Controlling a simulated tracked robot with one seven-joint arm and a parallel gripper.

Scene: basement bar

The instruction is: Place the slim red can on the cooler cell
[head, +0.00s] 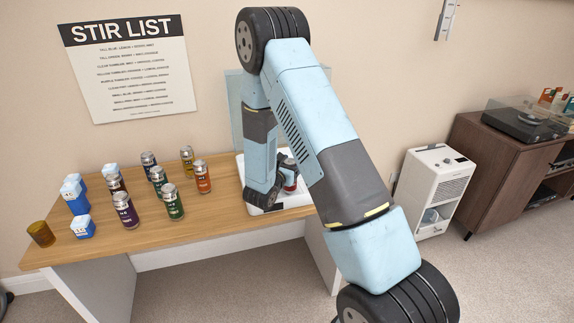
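A red can (291,186) shows only in part beside the end of my arm at the right end of the wooden table. My wrist and arm hide much of it. A low white unit (297,203) lies under and around it, likely the cooler cell, with a pale translucent panel (235,112) behind. I cannot tell whether the can rests on the white unit. My gripper (287,166) is at the can, but its fingers are mostly hidden, so its grip is unclear.
Several other cans, among them an orange one (202,177), a green one (173,205) and a purple one (126,212), stand on the table (148,233). Blue-and-white boxes (75,197) and an amber cup (41,234) are at left. The front table strip is clear.

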